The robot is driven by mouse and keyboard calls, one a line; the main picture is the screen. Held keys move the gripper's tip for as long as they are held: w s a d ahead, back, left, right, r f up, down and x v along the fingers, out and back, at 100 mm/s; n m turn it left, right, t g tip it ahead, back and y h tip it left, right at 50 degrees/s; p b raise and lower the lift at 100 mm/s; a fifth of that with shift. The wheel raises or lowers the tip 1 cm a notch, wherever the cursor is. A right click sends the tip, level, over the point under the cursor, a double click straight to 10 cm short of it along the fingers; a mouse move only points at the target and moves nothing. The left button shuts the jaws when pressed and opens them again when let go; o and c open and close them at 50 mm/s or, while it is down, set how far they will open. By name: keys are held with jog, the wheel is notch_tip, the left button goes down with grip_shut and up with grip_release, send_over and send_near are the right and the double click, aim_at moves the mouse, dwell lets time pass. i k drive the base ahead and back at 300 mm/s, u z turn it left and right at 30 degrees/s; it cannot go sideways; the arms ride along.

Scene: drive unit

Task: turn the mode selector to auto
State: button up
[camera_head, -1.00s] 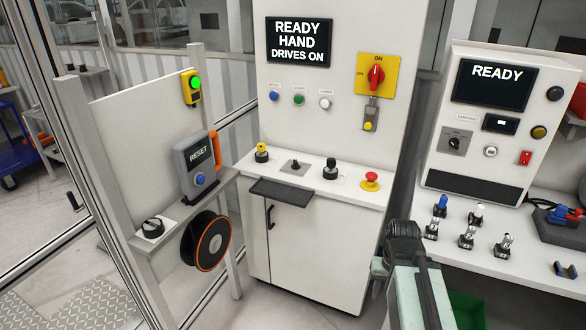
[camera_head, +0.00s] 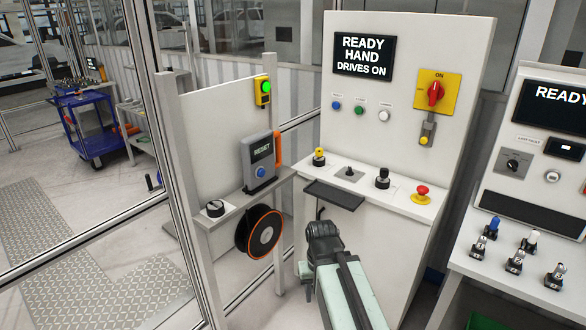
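The control cabinet (camera_head: 400,80) stands right of centre, and its screen (camera_head: 364,56) reads "READY HAND DRIVES ON". Its ledge carries a yellow-topped switch (camera_head: 318,157), a small lever on a grey plate (camera_head: 349,174), a black knob (camera_head: 382,178) and a red mushroom button (camera_head: 422,194). I cannot read which of these is the mode selector or where it points. My arm (camera_head: 345,285) reaches up from the bottom, its dark end below and in front of the ledge, apart from the switches. My gripper's fingers do not show.
A post panel on the left holds a reset pendant (camera_head: 260,160), a black rotary knob (camera_head: 214,208) and an orange-rimmed reel (camera_head: 259,231). A dark tray (camera_head: 333,194) juts from the cabinet's front. A second console (camera_head: 525,150) stands right.

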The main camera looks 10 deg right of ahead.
aim_at(349, 172)
jog(key=u, duration=0.45)
jog(key=i, duration=1.05)
jog(key=z, duration=0.05)
